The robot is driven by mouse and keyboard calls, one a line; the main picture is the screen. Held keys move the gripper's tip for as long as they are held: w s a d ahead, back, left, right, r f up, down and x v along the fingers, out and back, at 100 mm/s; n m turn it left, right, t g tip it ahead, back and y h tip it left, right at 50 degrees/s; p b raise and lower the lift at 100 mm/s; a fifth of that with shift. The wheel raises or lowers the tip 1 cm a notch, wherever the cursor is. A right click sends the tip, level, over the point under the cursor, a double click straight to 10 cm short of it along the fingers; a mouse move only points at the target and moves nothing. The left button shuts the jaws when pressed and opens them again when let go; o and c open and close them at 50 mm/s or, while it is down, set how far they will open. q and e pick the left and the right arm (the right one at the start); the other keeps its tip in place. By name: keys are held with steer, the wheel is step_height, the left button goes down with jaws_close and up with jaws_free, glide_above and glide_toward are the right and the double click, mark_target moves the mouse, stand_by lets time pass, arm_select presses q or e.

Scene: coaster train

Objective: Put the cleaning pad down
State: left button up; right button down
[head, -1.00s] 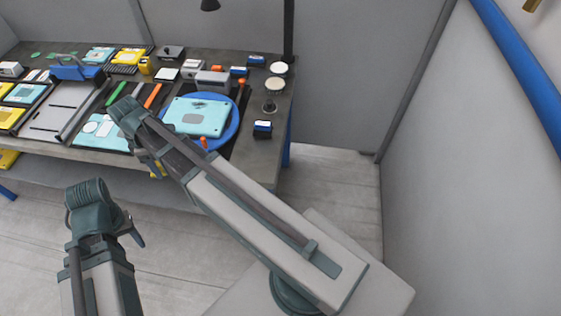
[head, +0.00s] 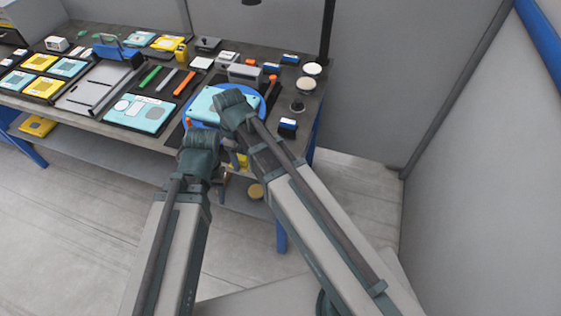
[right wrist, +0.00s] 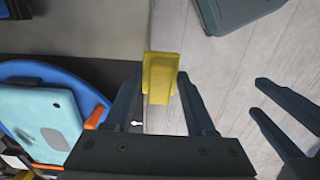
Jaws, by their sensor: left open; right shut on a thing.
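The yellow cleaning pad (right wrist: 161,75) is a small block between the fingers of my right gripper (right wrist: 158,88) in the right wrist view. That gripper is shut on it and holds it near the table's front edge, with floor planks behind. In the head view the pad (head: 241,160) shows only partly, below my right wrist. My left gripper (head: 222,178) is open and empty, just left of and below the right one. Its two spread fingers (right wrist: 259,97) show at the right of the right wrist view, apart from the pad.
A light-blue case (head: 203,103) lies on a blue round turntable (head: 262,105), beside my right gripper. The dark workbench (head: 150,138) holds trays, coloured strips and small blocks. A lower shelf (head: 95,134) runs beneath. A round tan thing (head: 256,191) sits below the bench top.

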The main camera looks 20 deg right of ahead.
steer(key=w+d, duration=0.1)
steer(key=d, duration=0.3)
steer(key=w+d+f+b, duration=0.1)
steer(key=d, duration=0.3)
steer(key=w+d+f, duration=0.1)
steer(key=d, duration=0.3)
steer(key=shift+w+d+f+b, duration=0.15)
steer(key=shift+w+d+b, duration=0.1)
steer(key=shift+b, duration=0.15)
step_height(320, 180, down, 4)
steer(key=b, duration=0.3)
steer(key=shift+b, duration=0.4)
steer(key=shift+s+r, duration=0.1)
steer(key=shift+r, duration=0.15)
steer(key=shift+f, duration=0.1)
steer(key=c, duration=0.7)
jaws_free()
steer(key=shift+f, duration=0.1)
steer(key=o, duration=0.5)
